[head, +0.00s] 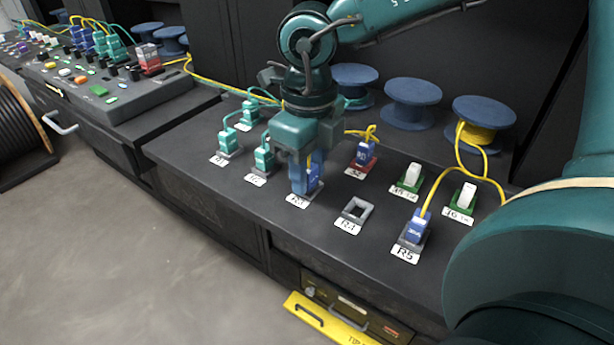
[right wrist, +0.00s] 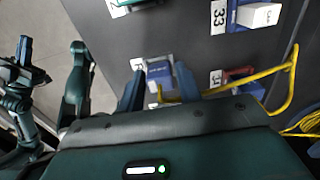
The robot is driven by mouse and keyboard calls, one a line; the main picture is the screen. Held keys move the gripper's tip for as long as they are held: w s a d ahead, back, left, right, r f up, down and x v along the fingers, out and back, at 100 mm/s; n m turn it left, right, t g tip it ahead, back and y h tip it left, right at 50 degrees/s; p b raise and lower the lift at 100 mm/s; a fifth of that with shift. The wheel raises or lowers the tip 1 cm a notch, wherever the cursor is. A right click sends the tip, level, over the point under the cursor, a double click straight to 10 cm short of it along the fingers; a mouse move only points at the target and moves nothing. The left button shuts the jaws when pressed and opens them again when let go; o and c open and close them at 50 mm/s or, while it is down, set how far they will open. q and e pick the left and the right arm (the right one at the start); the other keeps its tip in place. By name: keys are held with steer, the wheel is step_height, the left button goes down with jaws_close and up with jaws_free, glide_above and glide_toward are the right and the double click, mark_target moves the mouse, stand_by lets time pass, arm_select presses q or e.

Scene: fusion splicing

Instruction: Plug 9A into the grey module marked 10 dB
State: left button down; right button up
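My right gripper (head: 303,185) points down over the station labelled R3 on the dark bench. Its blue fingers stand on either side of a blue plug (head: 314,177) with a yellow cable. In the right wrist view the fingers (right wrist: 160,80) look spread, with the plug (right wrist: 160,74) between and beyond them; contact is not clear. No plug marking 9A is readable. Two green modules (head: 408,187) (head: 458,211) with white tops have small labels I cannot read surely. No label clearly reads 10 dB. A blue-tipped gripper (right wrist: 25,50), apparently my left, shows small in the right wrist view.
An empty grey frame (head: 357,210) sits at R4. Another blue plug (head: 417,230) with a yellow cable (head: 436,188) stands at R5. Teal plugs (head: 264,157) stand at left, a red module (head: 364,160) behind. Blue spools (head: 412,103) line the back.

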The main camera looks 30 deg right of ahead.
mark_target(309, 168)
jaws_close()
steer(key=shift+r, duration=0.15)
steer(key=shift+r+p, duration=1.65)
steer(key=shift+r, duration=1.25)
